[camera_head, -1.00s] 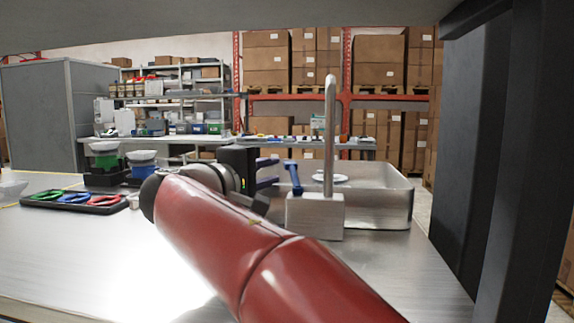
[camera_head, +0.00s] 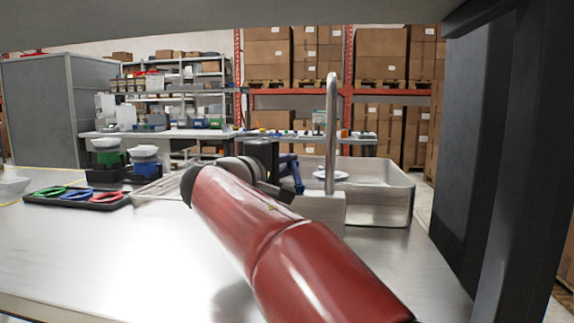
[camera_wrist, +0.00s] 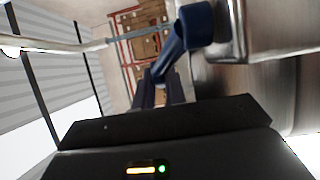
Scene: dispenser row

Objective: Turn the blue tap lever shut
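The tap's grey block (camera_head: 322,208) stands at the front of the metal sink, with a tall spout (camera_head: 331,130). The blue tap lever (camera_head: 297,176) rises at the block's left side in the head view. In the wrist view the lever (camera_wrist: 172,50) slants from a round blue hub at the block down toward my fingers. My gripper (camera_head: 284,168) is at the lever, partly hidden by my red arm. In the wrist view my gripper (camera_wrist: 160,93) shows two dark fingers with a gap between them, at the lever's free end. Whether they touch it is unclear.
The metal sink (camera_head: 398,205) holds a white plate (camera_head: 331,175). A dark tray (camera_head: 75,200) with coloured rings and two dispensers, green (camera_head: 108,157) and blue (camera_head: 145,166), stand at left. A dark post (camera_head: 490,170) stands at right. The counter's front left is clear.

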